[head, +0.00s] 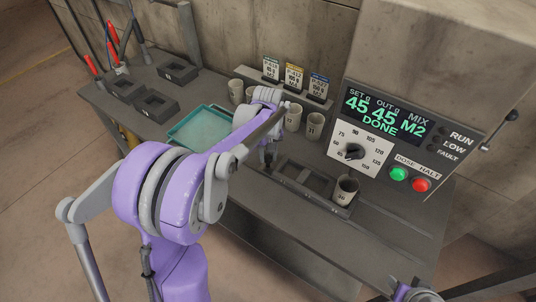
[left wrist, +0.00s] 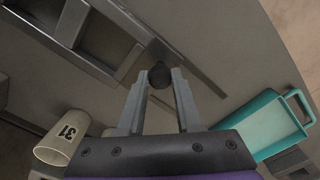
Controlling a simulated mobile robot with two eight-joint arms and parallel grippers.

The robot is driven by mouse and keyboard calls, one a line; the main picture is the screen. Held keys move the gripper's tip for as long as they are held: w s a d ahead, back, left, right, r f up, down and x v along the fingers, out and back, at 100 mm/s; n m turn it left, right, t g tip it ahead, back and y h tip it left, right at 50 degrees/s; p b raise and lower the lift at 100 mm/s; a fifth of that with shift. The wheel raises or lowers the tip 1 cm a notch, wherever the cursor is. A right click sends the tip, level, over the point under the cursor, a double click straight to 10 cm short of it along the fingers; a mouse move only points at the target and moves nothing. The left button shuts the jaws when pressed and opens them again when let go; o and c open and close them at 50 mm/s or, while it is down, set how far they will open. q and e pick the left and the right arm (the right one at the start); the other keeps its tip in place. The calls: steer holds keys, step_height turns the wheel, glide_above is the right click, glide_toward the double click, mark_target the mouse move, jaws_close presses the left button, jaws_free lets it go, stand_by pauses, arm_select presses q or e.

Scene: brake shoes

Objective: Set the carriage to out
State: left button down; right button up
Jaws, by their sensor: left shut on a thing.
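The carriage (head: 318,193) is a dark metal frame with open slots, lying along the bench below the machine. A pale cup (head: 345,189) stands at its right end. The carriage's frame also shows in the left wrist view (left wrist: 101,52). My left gripper (head: 268,161) is at the carriage's left end. In the left wrist view my left gripper (left wrist: 160,82) has its fingers on either side of a round dark knob (left wrist: 159,73) and is shut on it. The knob is hidden or too small to make out in the head view.
The dosing machine (head: 380,125) reads "45 45 M2 DONE" and has a dial, a green button (head: 398,174) and a red button (head: 421,185). A teal tray (head: 183,137) lies left. Several cups stand behind my left arm. The bench's front right is clear.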

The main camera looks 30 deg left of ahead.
stand_by(0.8)
arm_select(q)
steer(key=a, duration=0.9)
steer(key=w+a+b, duration=0.1)
steer(key=a, duration=0.4)
steer(key=shift+w+a, duration=0.1)
steer(key=shift+a, duration=0.1)
steer(key=c, duration=0.6)
jaws_free()
steer(key=shift+a, duration=0.1)
steer(key=shift+r, duration=0.2)
step_height(320, 180, up, 10)
steer(key=shift+r, duration=0.25)
